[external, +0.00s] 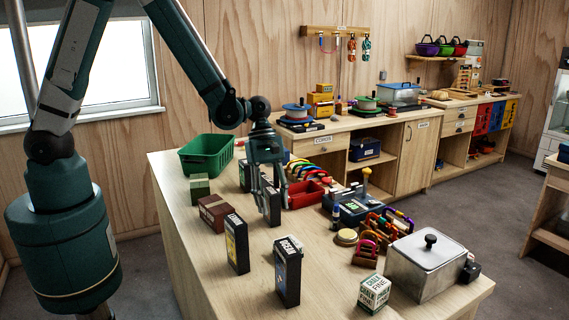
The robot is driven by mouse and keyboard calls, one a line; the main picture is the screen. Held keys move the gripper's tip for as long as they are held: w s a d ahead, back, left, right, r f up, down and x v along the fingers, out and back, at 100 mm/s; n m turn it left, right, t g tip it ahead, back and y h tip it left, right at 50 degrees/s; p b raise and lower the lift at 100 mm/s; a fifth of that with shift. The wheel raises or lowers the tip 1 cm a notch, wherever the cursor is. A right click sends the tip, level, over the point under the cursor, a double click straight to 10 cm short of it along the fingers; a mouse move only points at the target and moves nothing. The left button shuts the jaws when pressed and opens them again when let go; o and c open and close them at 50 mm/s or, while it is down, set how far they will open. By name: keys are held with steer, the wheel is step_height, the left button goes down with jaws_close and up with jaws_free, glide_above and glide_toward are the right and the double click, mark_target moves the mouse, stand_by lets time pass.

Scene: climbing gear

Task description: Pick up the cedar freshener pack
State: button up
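Several upright dark packs stand on the near wooden table. One front pack (288,272) reads what looks like "OCEAN". Another pack (237,246) to its left has a yellow and blue front and an unclear label. A third dark pack (272,208) stands farther back, directly at my gripper. A fourth pack (244,176) is behind it to the left. I cannot read "cedar" on any of them. My gripper (270,190) points down, its fingers beside or around the third pack. Whether they touch it cannot be told.
A green bin (206,154), a small green box (200,188) and a brown box (213,212) lie left of my gripper. A red tray (304,195), a carabiner rack (385,230), a metal box (428,262) and a chalk cube (373,294) are to the right.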

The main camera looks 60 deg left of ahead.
steer(key=shift+x, duration=1.15)
steer(key=c, duration=1)
